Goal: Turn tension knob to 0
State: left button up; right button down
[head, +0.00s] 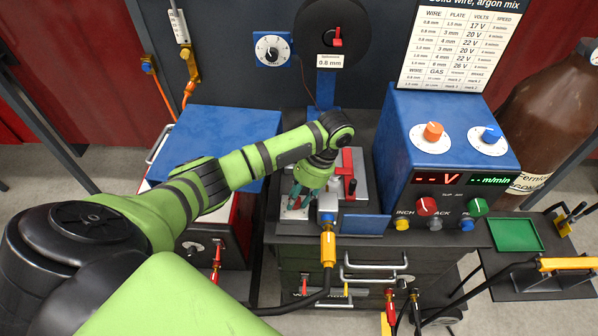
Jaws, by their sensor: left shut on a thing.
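My left arm comes in from the left. Its gripper (296,200) points down over the grey wire-drive unit (362,188) on the cabinet top. The fingers are shut on a small part at the unit's left side. The hand mostly hides that part, so I cannot read a scale or pointer on it; it may be the tension knob. A red lever arm (347,160) with a dark knob (351,187) stands just right of the hand, apart from the fingers. My right gripper is not in view.
A blue panel box (400,130) with orange (433,131) and blue (491,135) knobs stands to the right. A blue-topped machine (205,130) is on the left. A black-knobbed dial (272,50) is on the back wall near a wire spool (320,20). A yellow-ended cable (327,248) hangs in front.

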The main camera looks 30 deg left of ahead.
pick_arm(q)
jog(key=shift+a+r+n+g+h, duration=0.1)
jog(key=shift+a+n+g+h, duration=0.15)
jog(key=shift+n, duration=0.7)
jog(key=shift+a+n+g+h, duration=0.15)
jog(key=shift+n+h, duration=0.2)
jog(key=shift+n, duration=0.6)
jog(key=o, duration=1.1)
jog(key=shift+s, duration=0.15)
jog(key=shift+w+d+r, duration=0.1)
jog(key=shift+w+r, duration=0.2)
jog(key=v, duration=1.1)
jog(key=shift+s+a+r, duration=0.1)
jog(key=shift+a, duration=0.15)
